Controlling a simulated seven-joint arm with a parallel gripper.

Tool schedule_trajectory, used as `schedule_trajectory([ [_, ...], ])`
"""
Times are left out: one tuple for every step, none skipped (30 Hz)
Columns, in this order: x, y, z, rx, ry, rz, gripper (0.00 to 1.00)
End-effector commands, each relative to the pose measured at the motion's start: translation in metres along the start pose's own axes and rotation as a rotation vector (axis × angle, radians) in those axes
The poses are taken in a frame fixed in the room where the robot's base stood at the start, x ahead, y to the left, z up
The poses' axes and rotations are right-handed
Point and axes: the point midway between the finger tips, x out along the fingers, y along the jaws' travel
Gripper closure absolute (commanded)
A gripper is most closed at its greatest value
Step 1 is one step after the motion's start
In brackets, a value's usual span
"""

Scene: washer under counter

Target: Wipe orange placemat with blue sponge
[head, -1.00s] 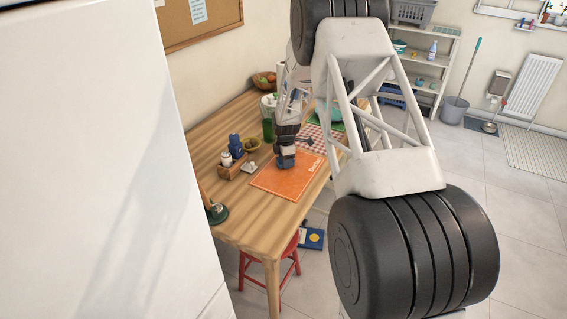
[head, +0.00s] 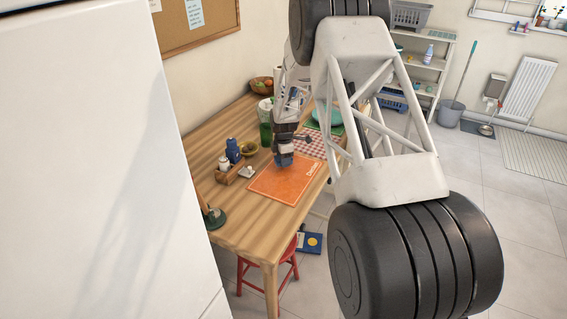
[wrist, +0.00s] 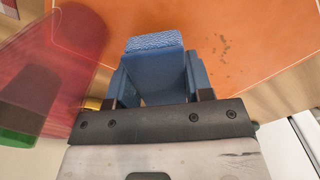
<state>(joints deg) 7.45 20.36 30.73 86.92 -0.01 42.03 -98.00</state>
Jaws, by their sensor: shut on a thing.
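The orange placemat (head: 282,187) lies flat on the wooden table. It also fills much of the wrist view (wrist: 262,45), where a cluster of dark specks shows on it to the right of the sponge. My gripper (head: 284,158) is over the placemat's far part. In the wrist view my gripper (wrist: 155,85) is shut on the blue sponge (wrist: 153,48), whose textured end sticks out past the fingers over the orange surface. I cannot tell whether the sponge touches the placemat.
A wooden caddy (head: 228,174) with a blue bottle (head: 233,150) stands left of the placemat. A green bottle (head: 265,133) and an olive bowl (head: 249,148) stand behind it. A red checkered mat (head: 309,147) lies beyond.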

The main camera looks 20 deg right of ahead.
Motion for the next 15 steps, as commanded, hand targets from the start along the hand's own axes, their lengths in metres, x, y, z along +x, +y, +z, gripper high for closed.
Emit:
schedule_trajectory([
  [-0.004,0.0,0.0,0.0,0.0,0.001,0.72],
  [-0.006,0.0,0.0,0.0,0.0,0.001,0.72],
  [-0.009,0.0,0.0,0.0,0.0,0.001,0.72],
  [-0.011,0.0,0.0,0.0,0.0,0.001,0.72],
  [-0.013,0.0,0.0,0.0,0.0,0.001,0.72],
  [-0.016,0.0,0.0,0.0,0.0,0.001,0.72],
  [-0.018,0.0,0.0,0.0,0.0,0.001,0.72],
  [-0.02,0.0,0.0,0.0,0.0,0.001,0.72],
  [-0.023,0.0,0.0,0.0,0.0,0.001,0.72],
  [-0.025,0.0,0.0,0.0,0.0,0.001,0.72],
  [-0.026,0.0,0.0,0.0,0.0,0.001,0.72],
  [-0.028,0.0,0.0,0.0,0.0,0.001,0.72],
  [-0.029,0.0,0.0,0.0,0.0,0.001,0.72],
  [-0.03,0.0,0.0,0.0,0.0,0.001,0.72],
  [-0.031,0.0,0.0,0.0,0.0,0.001,0.72],
])
